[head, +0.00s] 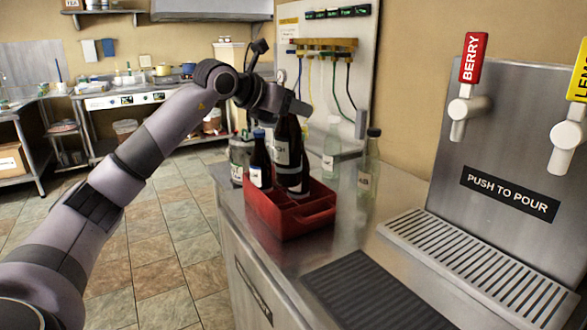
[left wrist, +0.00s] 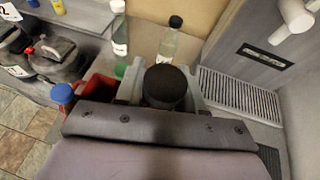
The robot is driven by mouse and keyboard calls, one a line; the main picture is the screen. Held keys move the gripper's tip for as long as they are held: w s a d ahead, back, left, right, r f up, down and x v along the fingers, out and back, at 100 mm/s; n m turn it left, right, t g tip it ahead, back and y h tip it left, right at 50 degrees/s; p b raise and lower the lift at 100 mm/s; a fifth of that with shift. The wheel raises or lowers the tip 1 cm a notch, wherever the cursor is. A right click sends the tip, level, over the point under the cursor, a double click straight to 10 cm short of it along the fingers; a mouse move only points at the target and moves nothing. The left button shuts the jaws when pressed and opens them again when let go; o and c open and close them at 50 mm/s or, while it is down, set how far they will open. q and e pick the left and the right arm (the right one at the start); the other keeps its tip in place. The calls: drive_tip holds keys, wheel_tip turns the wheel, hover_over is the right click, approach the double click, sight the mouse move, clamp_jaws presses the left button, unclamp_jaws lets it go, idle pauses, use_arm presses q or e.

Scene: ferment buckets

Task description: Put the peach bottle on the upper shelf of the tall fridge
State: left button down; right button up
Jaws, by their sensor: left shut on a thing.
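My left gripper (head: 287,108) is shut on the neck of a dark bottle (head: 286,140) with a white label, of which letters like "CH" can be read. In the left wrist view the bottle's black cap (left wrist: 167,86) sits between the fingers of the left gripper (left wrist: 160,93). The bottle is over the red crate (head: 290,222); whether its base is clear of the crate I cannot tell. A blue-capped dark bottle (head: 260,163) stands in the crate to its left. The tall fridge and my right gripper are not in view.
Clear bottles (head: 368,165) (head: 331,150) stand behind the crate on the steel counter (head: 235,215). A dispenser (head: 510,150) with taps and a drip tray (head: 470,262) is at the right. A dark ribbed mat (head: 368,293) lies in front. Tiled floor (head: 160,255) is open at left.

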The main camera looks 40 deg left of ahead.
sight(294, 160)
use_arm(q)
wheel_tip(294, 160, down, 6)
drive_tip(key=shift+f+b, duration=0.1)
drive_tip(key=shift+b, duration=0.4)
drive_tip(key=shift+f, duration=0.45)
drive_tip(key=shift+f+b, duration=0.3)
drive_tip(key=shift+f, duration=1.85)
drive_tip(key=shift+f, duration=0.15)
drive_tip(key=c, duration=1.1)
unclamp_jaws()
drive_tip(key=shift+f+b, duration=0.2)
drive_tip(key=shift+b, duration=0.1)
drive_tip(key=o, duration=0.4)
drive_tip(key=shift+r, duration=0.1)
